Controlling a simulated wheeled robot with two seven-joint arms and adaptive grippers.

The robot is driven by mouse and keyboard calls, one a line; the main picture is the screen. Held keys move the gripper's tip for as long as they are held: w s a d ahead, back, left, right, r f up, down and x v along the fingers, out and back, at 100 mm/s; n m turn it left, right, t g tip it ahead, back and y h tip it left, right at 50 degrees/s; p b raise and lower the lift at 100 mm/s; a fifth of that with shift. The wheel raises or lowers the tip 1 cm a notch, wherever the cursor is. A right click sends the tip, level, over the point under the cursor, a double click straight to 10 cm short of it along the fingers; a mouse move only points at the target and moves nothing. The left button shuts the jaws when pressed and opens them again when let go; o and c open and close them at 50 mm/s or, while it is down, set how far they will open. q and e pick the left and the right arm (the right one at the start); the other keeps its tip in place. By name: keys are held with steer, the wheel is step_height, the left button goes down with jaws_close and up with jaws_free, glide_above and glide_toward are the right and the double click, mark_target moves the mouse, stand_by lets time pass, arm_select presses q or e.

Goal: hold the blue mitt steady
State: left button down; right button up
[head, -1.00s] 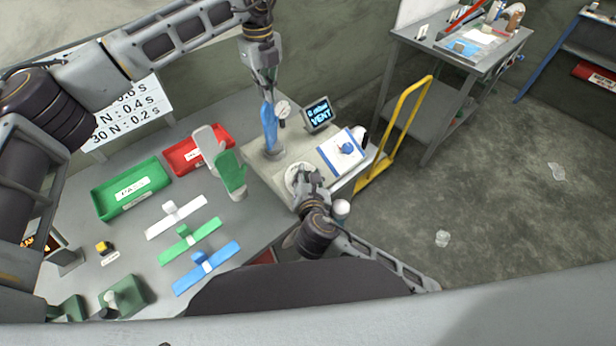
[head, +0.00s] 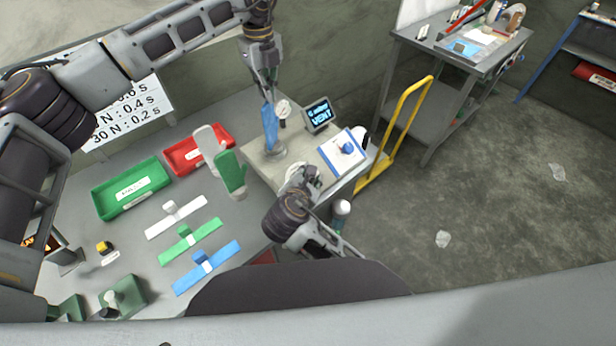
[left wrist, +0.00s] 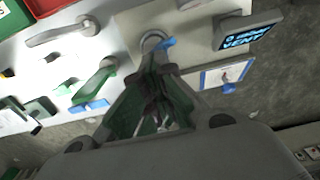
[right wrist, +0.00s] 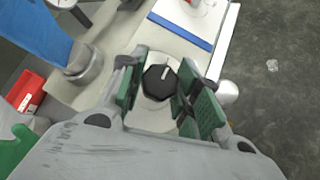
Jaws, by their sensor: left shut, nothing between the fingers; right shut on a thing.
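The blue mitt (head: 269,128) stands upright on a round metal fitting on the bench box. It shows large in the right wrist view (right wrist: 38,28), and a small part shows in the left wrist view (left wrist: 167,43). My left gripper (head: 267,88) points down at the mitt's top, shut with nothing between its fingers; whether it touches the mitt is unclear. My right gripper (head: 306,178) is at the box's front, its fingers on either side of a black knob (right wrist: 159,80) with a white pointer mark, shut on it.
A gauge (head: 283,108) and a screen reading "VENT" (head: 320,115) stand behind the mitt. Green (head: 130,203) and red (head: 183,167) trays are farther left. A blue-edged panel (head: 335,158) lies right.

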arm_select(q)
steer(key=shift+a+f, duration=0.1)
steer(key=shift+f, duration=0.3)
arm_select(e)
steer(key=shift+f, duration=0.1)
steer(key=o, duration=1)
steer(key=shift+s, duration=0.1)
steer(key=shift+v, duration=3.8)
arm_select(q)
steer(key=shift+r, duration=0.1)
steer(key=shift+w+r, duration=0.15)
steer(key=shift+r, duration=2.55)
